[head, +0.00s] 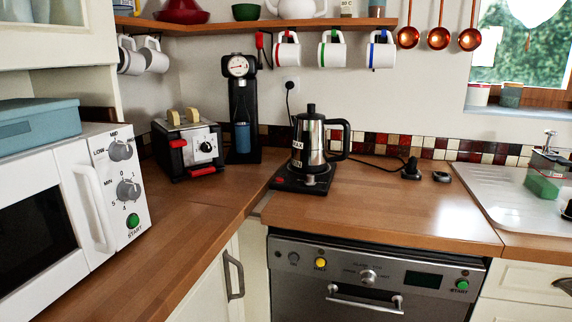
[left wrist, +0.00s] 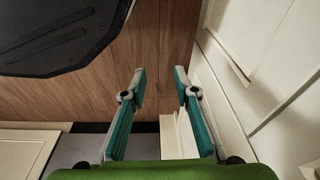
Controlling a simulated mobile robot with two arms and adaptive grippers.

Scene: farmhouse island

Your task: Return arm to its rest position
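My left gripper (left wrist: 159,83) shows only in the left wrist view. Its two green-and-grey fingers are apart, with nothing between them. Beyond them are a brown wood-plank surface and a cream panelled front (left wrist: 235,50) on the right. No arm shows in the head view, and my right gripper is in neither view.
In the head view, a wooden worktop (head: 400,210) holds a white microwave (head: 95,210), a toaster (head: 187,145), a black coffee machine (head: 242,110) and a kettle (head: 310,140) on its base. A sink (head: 500,190) is at right. The front middle worktop is clear.

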